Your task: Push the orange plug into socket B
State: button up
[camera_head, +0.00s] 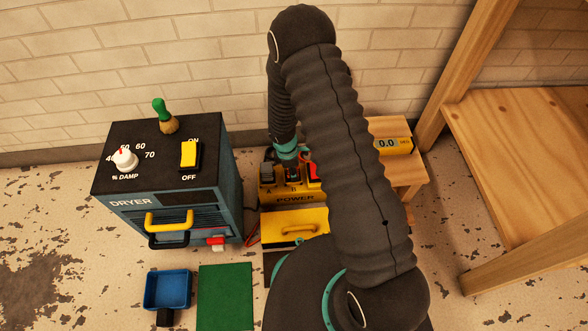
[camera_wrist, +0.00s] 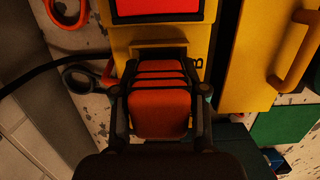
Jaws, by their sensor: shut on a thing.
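The orange plug (camera_wrist: 158,115) is between the fingers of my gripper (camera_wrist: 160,85) in the wrist view, and the gripper is shut on it. The plug's front end faces the yellow power box (camera_wrist: 120,40), close to a yellow frame (camera_wrist: 160,46) beside a letter that looks like B. I cannot tell whether the plug is touching or inside socket B. In the head view my gripper (camera_head: 291,166) is above the box's middle position, marked B, and the plug is hidden. The power box (camera_head: 295,199) carries letters A and B.
A blue tray (camera_head: 167,290) and green mat (camera_head: 225,297) lie in front.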

jog(key=shift+f, duration=0.15)
jog(key=o, duration=1.3)
jog(key=shift+r+p, duration=3.05)
jog(key=shift+r, duration=1)
